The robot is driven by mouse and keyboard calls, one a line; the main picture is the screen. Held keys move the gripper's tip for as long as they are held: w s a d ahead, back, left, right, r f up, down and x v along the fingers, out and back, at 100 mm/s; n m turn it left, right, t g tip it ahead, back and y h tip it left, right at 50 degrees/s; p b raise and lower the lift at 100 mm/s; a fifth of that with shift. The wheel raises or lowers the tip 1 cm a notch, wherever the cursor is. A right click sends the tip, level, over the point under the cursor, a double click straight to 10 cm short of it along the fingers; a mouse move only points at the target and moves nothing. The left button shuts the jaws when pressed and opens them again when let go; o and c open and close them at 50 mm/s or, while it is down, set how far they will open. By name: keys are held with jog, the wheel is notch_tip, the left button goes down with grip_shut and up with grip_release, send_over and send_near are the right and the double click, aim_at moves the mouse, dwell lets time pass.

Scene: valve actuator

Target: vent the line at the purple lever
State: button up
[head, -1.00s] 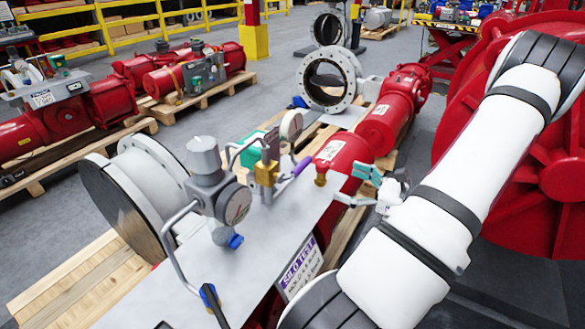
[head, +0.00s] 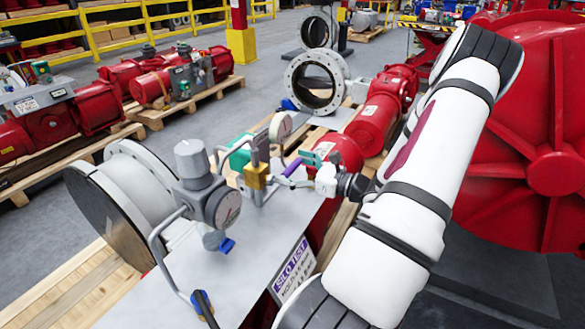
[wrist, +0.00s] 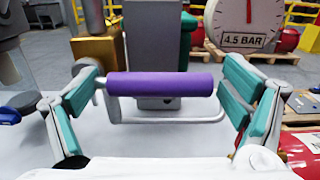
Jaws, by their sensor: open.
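The purple lever (wrist: 160,84) lies level across the middle of the wrist view, with a grey metal rod beside it. It also shows in the head view (head: 292,167), just right of a brass block (head: 256,177). My gripper (wrist: 160,100) is open, with one teal-padded finger on each side of the lever's ends. The lever appears between the fingers, but the frames do not show clearly whether either finger touches it. In the head view my gripper (head: 303,170) is right beside the lever and partly hides its surroundings.
A gauge (wrist: 249,25) labelled 4.5 BAR stands behind the lever at right. The brass block (wrist: 98,50) is close on the left. A grey regulator with a dial (head: 222,205) and a blue-handled valve (head: 226,245) stand on the metal plate (head: 250,235).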

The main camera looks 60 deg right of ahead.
jog(key=shift+r, duration=0.1)
jog(key=c, duration=1.7)
